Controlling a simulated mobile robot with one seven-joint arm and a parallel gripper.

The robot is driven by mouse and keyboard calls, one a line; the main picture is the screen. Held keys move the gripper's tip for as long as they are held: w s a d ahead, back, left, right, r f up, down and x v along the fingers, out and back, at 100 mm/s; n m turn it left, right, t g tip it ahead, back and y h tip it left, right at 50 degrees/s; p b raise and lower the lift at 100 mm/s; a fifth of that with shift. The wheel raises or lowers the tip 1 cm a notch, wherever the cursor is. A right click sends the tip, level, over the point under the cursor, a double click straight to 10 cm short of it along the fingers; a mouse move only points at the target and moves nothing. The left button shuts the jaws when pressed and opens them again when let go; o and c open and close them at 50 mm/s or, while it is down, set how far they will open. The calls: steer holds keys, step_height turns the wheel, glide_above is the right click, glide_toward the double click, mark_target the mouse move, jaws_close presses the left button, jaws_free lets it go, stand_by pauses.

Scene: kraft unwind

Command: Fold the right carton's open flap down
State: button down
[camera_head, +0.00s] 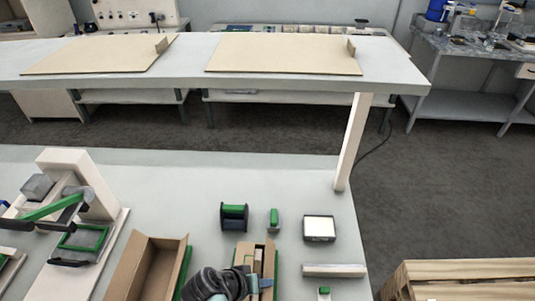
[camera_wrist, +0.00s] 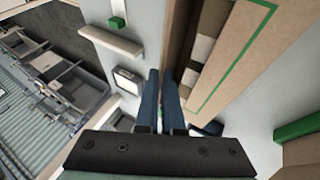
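The right carton (camera_head: 243,252) stands open on the near table, with pale and brown contents showing inside. A narrow upright brown flap (camera_head: 270,258) with green edging rises along its right side. In the wrist view a broad brown panel with a green outline (camera_wrist: 235,70) lies beside the carton's opening and its contents (camera_wrist: 202,48). My gripper (camera_wrist: 161,72) has its two dark blue fingers close together, with nothing visible held between them. The fingertips are beside the carton's edge; I cannot tell whether they touch it. In the head view my arm hides the carton's near end.
Another open, empty-looking carton (camera_head: 152,268) stands to the left. A green-and-black spool (camera_head: 234,217), a small green-topped item (camera_head: 273,219), a white-topped box (camera_head: 319,228) and a pale bar (camera_head: 334,270) lie around the right carton. A white post (camera_head: 351,145) stands behind.

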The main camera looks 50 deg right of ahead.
steer(key=g+h+b, duration=0.1)
steer(key=b, duration=0.2)
steer(key=w+a+f+n+g+h+b, duration=0.1)
steer(key=g+h+b, duration=0.1)
steer(key=b, duration=0.1)
steer(key=f+g+h+b, duration=0.1)
steer(key=b, duration=0.2)
steer(key=shift+w+a+n, duration=0.2)
steer(key=shift+w+n, duration=0.1)
steer(key=shift+h+b, duration=0.3)
steer(key=shift+b, duration=0.05)
steer(key=c, duration=1)
jaws_free()
steer(key=shift+c, duration=0.2)
steer(key=shift+r+p, duration=0.1)
steer(key=shift+p, duration=0.2)
